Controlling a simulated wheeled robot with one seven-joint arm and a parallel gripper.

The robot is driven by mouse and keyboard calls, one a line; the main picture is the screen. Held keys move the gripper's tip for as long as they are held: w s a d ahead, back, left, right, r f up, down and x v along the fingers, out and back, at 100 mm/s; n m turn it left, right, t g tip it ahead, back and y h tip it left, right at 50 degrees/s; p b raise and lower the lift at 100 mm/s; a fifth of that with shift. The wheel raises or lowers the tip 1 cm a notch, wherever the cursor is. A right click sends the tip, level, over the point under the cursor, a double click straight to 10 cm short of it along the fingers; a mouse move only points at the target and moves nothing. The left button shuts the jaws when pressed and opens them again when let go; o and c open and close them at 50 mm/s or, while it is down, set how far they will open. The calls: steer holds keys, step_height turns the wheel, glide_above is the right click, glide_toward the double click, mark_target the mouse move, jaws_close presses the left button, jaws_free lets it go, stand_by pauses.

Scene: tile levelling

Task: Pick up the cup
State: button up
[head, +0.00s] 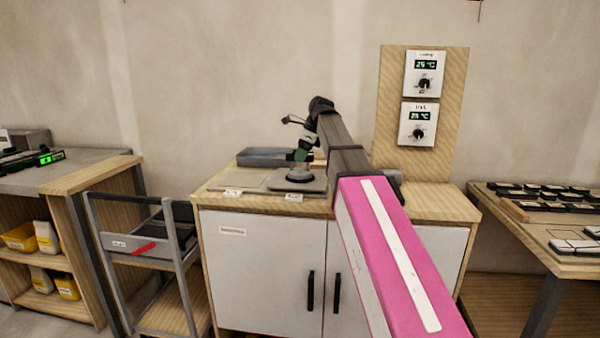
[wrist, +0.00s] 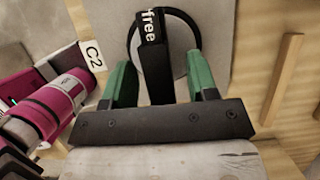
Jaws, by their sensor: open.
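The cup (head: 300,174) is a low round suction cup on a dark grey square tile (head: 317,187) on the cabinet top. In the wrist view the cup (wrist: 154,72) shows a black handle bar marked "free" across a dark ring. My gripper (head: 303,153) is above the cup in the head view, partly hidden by my arm. In the wrist view my gripper (wrist: 161,62) is open, with one green finger on each side of the handle. I cannot tell whether either finger touches it.
A second, lighter tile (head: 238,180) lies to the left. A shallow grey-blue tray (head: 262,154) is behind. A "C2" label (wrist: 95,56) shows beside the tile. A board with two dials (head: 392,165) stands at the right rear. The cabinet top (head: 440,203) is clear at right.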

steer(key=shift+x, duration=0.9)
steer(key=shift+r, duration=0.1)
jaws_close()
steer(key=shift+w+r, duration=0.1)
steer(key=shift+r, duration=0.5)
step_height(320, 180, up, 3)
steer(key=shift+f, duration=0.1)
steer(key=s+a+r, duration=0.7)
steer(key=a, duration=0.2)
step_height(320, 180, up, 7)
steer(key=shift+a, duration=0.25)
